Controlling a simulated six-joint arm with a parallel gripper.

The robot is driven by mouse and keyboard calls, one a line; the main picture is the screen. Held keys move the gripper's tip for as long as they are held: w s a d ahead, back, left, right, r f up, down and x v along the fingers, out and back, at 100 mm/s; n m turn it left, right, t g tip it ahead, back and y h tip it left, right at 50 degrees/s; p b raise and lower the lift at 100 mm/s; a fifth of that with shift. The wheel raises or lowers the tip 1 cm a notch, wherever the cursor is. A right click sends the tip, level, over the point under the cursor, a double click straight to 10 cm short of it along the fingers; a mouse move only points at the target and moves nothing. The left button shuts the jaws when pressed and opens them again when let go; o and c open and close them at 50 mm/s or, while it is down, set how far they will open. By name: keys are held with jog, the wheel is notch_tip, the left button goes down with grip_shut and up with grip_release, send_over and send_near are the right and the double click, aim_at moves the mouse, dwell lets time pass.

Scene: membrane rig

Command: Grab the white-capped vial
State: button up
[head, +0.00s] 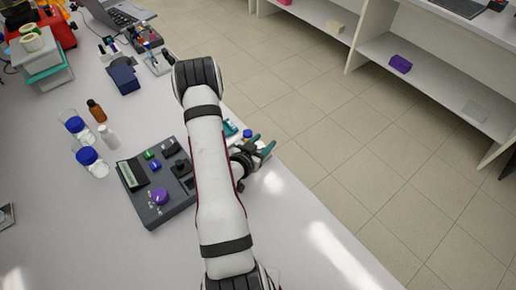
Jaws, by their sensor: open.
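A small white bottle (109,137) with a pale top stands on the bench at left, near the amber bottle; it looks closest to a white-capped vial, but it is too small to be sure. My gripper (264,143), with teal fingertips, is open near the bench's right edge. It is well to the right of the white bottle, across the grey device. My arm hides part of the bench between them. I cannot make out anything between the fingers.
Two blue-capped jars (89,162) and an amber bottle (96,111) stand around the white bottle. A dark grey device (145,208) with a purple knob lies between them and my arm. The front left bench is mostly clear.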

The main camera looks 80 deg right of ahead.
jog(key=shift+s+d+f, duration=0.1)
jog(key=shift+d+f, duration=0.05)
jog(key=shift+d, duration=0.15)
grip_shut()
